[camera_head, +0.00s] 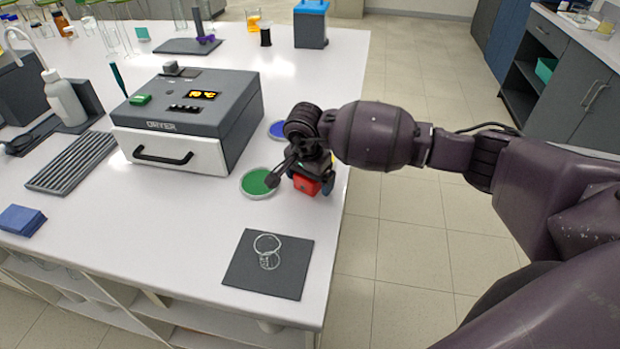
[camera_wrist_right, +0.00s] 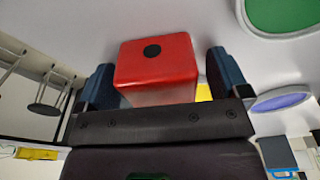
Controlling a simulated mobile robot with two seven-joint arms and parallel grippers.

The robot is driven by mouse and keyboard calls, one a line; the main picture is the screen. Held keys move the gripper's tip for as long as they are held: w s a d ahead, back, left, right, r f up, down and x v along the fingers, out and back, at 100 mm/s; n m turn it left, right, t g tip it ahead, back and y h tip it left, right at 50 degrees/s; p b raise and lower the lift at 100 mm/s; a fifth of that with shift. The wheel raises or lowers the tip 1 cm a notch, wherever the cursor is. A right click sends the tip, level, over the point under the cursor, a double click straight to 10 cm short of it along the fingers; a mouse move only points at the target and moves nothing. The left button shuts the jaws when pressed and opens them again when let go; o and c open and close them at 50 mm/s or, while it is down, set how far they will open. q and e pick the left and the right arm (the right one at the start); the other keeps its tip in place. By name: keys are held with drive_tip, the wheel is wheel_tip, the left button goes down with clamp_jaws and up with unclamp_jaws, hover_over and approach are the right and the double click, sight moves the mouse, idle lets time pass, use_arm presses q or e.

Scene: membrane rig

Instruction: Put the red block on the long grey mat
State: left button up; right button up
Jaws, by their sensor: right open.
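The red block (camera_head: 307,185) is at the right edge of the white bench, mostly under my right gripper (camera_head: 303,178). In the right wrist view the red block (camera_wrist_right: 157,70), with a black dot on one face, lies between the two blue-padded fingers of my right gripper (camera_wrist_right: 158,85). The jaws are open, with a gap visible at the block's right side. A long ribbed grey mat (camera_head: 73,163) lies on the bench's left side, left of the dryer, and looks bare. My left gripper is not in view.
The grey dryer (camera_head: 185,120) stands between block and ribbed mat. A green dish (camera_head: 258,184) and a blue dish (camera_head: 277,130) lie beside my gripper. A square dark mat (camera_head: 240,270) holds a glass (camera_head: 268,252). Blue cloths (camera_head: 22,220) lie front left. The front middle is clear.

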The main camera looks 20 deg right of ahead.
drive_tip(key=c, duration=1.2)
drive_tip(key=shift+r, duration=0.15)
